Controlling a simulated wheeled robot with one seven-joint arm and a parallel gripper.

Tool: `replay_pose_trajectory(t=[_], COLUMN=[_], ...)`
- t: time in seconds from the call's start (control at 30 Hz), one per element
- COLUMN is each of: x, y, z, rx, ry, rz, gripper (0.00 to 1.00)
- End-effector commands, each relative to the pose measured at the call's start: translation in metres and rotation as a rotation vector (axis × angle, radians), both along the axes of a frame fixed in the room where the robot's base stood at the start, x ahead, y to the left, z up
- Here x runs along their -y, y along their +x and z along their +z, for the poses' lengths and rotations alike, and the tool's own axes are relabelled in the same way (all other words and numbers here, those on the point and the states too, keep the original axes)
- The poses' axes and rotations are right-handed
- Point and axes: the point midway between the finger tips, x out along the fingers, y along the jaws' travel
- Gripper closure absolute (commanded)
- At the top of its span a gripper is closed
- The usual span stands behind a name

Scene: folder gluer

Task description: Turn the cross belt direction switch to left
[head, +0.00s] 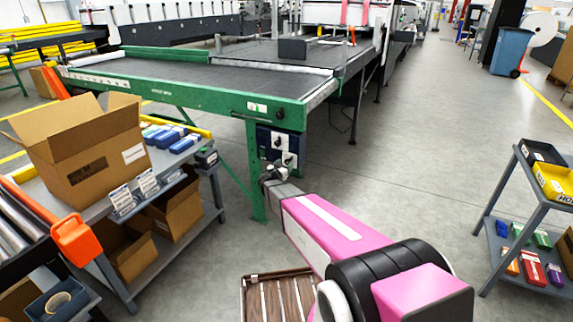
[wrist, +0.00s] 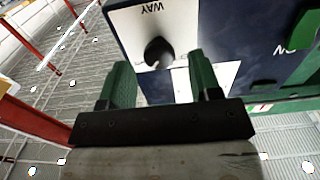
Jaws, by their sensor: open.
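The dark blue control box (head: 268,139) hangs under the corner of the green cross belt frame. It carries small dark knobs on white plates. In the wrist view the box (wrist: 265,30) appears upside down, with a round black knob (wrist: 158,52) on a white plate reading "WAY". Which way the knob points is unclear. My gripper (wrist: 160,75) is open and empty, its two green fingers pointing at the box, with the knob showing just beyond the gap between them. A second white plate is partly hidden by the right finger. In the head view my gripper (head: 268,174) is just below the box.
The green-framed cross belt (head: 190,75) spans above the box, with a green leg (head: 253,160) beside it. A grey cart with an open cardboard box (head: 85,150) stands left. A shelf cart (head: 540,205) stands right.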

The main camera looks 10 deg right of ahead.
Motion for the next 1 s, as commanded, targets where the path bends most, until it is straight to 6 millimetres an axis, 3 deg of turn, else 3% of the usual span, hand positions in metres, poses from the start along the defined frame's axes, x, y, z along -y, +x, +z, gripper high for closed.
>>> replay_pose_trajectory(t=[0.2, 0.53, 0.57, 0.7, 1.0], x=[0.011, 0.013, 0.013, 0.013, 0.013], y=[0.016, 0.018, 0.018, 0.018, 0.017], z=[0.0, 0.0, 0.0, 0.0, 0.0], rx=[0.0, -0.001, 0.0, 0.0, -0.013], ry=[-0.001, -0.001, 0.0, 0.0, -0.018], rz=[0.0, 0.0, 0.0, 0.0, 0.0], gripper=[0.42, 0.42, 0.49, 0.9, 0.9])
